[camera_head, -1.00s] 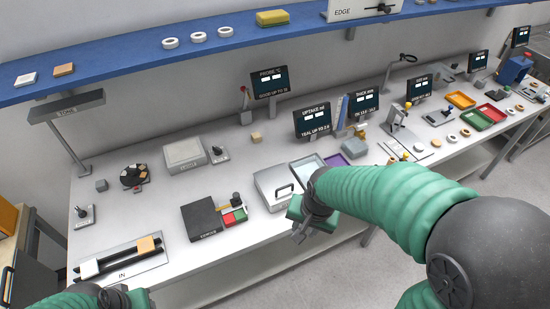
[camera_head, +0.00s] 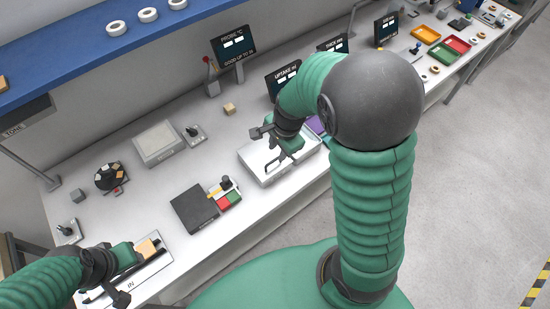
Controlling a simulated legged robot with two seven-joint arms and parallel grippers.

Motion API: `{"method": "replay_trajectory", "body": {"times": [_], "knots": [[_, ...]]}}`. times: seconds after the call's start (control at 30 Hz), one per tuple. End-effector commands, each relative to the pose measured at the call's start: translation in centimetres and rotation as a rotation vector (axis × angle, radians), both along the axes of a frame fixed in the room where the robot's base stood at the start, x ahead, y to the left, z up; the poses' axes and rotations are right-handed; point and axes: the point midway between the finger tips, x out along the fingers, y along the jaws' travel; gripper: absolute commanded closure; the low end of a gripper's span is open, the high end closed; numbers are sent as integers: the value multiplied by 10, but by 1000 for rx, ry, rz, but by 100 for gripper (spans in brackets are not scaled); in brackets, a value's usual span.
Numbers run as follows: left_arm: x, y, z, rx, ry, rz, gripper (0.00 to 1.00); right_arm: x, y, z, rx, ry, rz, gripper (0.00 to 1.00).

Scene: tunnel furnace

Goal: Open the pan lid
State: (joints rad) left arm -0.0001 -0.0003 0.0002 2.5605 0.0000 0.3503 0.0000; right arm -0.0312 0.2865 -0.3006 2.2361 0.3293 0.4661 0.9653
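The pan with its flat silver lid (camera_head: 256,161) sits near the front edge of the bench, in the middle of the head view. A dark handle (camera_head: 279,160) shows on the lid, which lies flat and looks closed. My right gripper (camera_head: 262,138) is above the lid, close to the handle. Its dark fingers look apart, with nothing seen between them; I cannot tell whether they touch the handle. My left gripper (camera_head: 118,262) is at lower left over the IN rack (camera_head: 152,268), beside an orange-tan block (camera_head: 147,248). Its fingertips are not clear.
A dark flat box (camera_head: 193,208) and a red-green tray (camera_head: 229,200) stand left of the pan. A pale box (camera_head: 158,143) is behind them. A purple tray (camera_head: 316,125) lies right of the pan, partly behind my arm. A blue shelf (camera_head: 75,55) runs above.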

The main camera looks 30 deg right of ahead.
Motion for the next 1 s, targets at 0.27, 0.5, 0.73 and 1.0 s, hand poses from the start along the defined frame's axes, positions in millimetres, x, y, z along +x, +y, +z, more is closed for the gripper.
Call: {"method": "replay_trajectory", "body": {"times": [0.27, 0.5, 0.73, 1.0], "knots": [[0, 0, -13, 0, -1, 0, 64, 9, 1, -59, 0, 0, -1, 69], [0, 0, -13, 0, -1, 0, 64, 13, 1, -68, 0, -3, 0, 69], [0, 0, -13, 0, -1, 0, 64, 14, 1, -68, 0, -1, 1, 81], [0, 0, -13, 0, -1, 0, 64, 13, 1, -68, 0, -3, 1, 100]]}}
